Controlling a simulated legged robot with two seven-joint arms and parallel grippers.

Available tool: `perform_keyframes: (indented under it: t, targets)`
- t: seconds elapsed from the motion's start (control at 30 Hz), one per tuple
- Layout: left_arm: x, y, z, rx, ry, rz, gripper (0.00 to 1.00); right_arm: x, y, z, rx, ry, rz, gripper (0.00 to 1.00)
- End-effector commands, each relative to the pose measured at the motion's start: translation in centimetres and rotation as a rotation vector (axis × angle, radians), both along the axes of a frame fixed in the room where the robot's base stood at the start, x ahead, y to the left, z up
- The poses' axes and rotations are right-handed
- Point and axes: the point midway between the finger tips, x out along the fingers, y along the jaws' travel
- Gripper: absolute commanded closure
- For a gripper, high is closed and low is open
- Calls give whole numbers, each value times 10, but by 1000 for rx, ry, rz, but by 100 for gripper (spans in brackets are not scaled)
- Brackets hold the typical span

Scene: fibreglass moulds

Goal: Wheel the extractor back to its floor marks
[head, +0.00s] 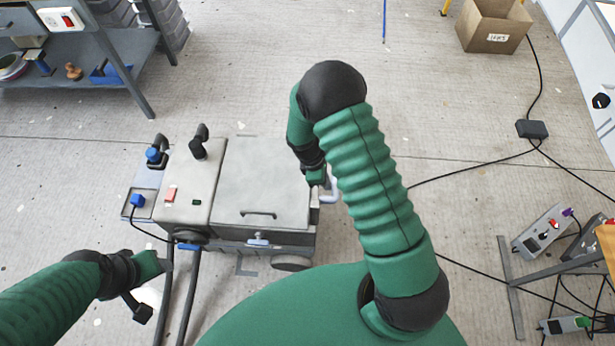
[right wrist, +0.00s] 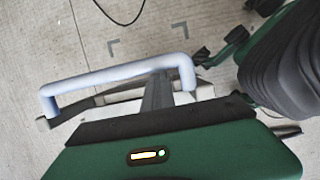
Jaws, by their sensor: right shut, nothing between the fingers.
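The extractor (head: 262,180), a pale grey wheeled box with a lid, stands at centre left in the head view. Its pale blue push handle (head: 332,188) shows at its right end and crosses the right wrist view (right wrist: 115,74). My right gripper (head: 318,180) is at that handle, shut and empty. In the right wrist view its dark fingers (right wrist: 157,92) reach the bar; contact is unclear. Grey corner floor marks (right wrist: 112,48) show beyond the handle, and one mark (head: 245,266) lies by the extractor's near side. My left gripper (head: 150,266) is left of the dark hoses; its opening is unclear.
A grey workbench (head: 100,65) stands at the upper left. A cardboard box (head: 493,25) is at the upper right. Black cables (head: 470,170) and a power block (head: 532,129) lie on the right floor. A metal table leg (head: 510,290) stands at right. Floor behind the extractor is clear.

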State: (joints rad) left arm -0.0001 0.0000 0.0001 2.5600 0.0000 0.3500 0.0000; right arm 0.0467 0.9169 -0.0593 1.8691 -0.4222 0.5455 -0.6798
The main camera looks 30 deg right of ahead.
Motion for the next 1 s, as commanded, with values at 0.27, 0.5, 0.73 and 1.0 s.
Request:
perform_keyframes:
  t: [0.27, 0.5, 0.73, 1.0]
  targets:
    - [0, 0, 26, 0, 0, 0, 43, -46, -63, 3, -1, 9, -7, 100]
    - [0, 0, 42, 0, 0, 0, 43, -84, -118, 3, -1, 9, -9, 100]
    - [0, 0, 54, 0, 0, 0, 43, -117, -166, 2, 0, 7, -10, 100]
    - [0, 0, 63, 0, 0, 0, 43, -140, -203, 1, 1, 4, -5, 100]
